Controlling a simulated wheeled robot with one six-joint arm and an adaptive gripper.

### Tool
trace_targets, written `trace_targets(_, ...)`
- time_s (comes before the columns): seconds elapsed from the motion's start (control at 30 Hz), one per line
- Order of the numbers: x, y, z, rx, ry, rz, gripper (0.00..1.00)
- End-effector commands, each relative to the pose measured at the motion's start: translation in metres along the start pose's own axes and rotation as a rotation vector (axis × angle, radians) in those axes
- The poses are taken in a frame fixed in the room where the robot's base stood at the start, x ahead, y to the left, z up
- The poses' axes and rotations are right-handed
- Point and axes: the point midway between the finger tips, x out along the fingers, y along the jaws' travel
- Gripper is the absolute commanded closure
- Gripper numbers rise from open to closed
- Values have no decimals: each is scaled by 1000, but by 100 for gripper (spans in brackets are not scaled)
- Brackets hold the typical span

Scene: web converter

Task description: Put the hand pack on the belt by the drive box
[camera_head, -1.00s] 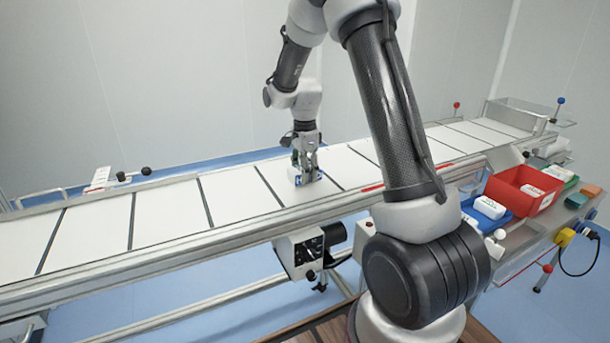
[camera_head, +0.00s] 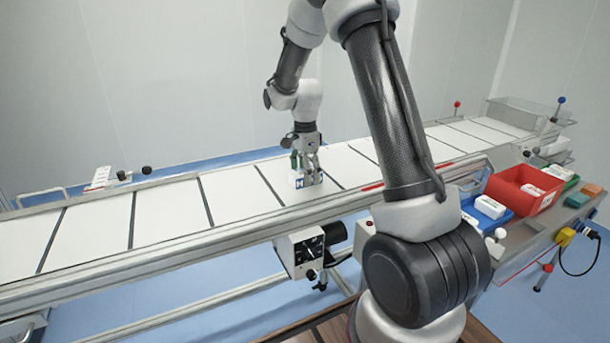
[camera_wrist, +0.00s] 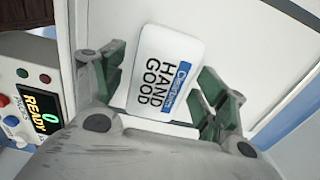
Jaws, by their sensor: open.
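The hand pack (camera_wrist: 166,72) is a white pack with a blue stripe and the words HAND GOOD. It lies on a white belt panel (camera_head: 238,193), above and behind the drive box (camera_head: 301,252). In the head view the pack (camera_head: 299,182) is partly hidden by my gripper (camera_head: 307,172). My gripper is open, with its green-padded fingers on either side of the pack in the wrist view. Whether a finger still touches the pack is hard to tell. The drive box hangs under the belt's front rail, with a black knob on its face.
A panel with a READY display (camera_wrist: 40,105) shows at the wrist view's left. At the right, a side table holds a red bin (camera_head: 524,190), a blue tray (camera_head: 470,214) with a white pack, and a green tray (camera_head: 570,180). The belt left of my gripper is clear.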

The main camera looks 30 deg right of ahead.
Motion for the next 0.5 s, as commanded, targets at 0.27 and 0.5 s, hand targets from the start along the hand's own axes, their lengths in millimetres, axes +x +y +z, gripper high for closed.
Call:
trace_targets(0.27,-59,-1,0,0,0,-5,27)
trace_targets(0.5,-102,-1,0,0,0,-4,27)
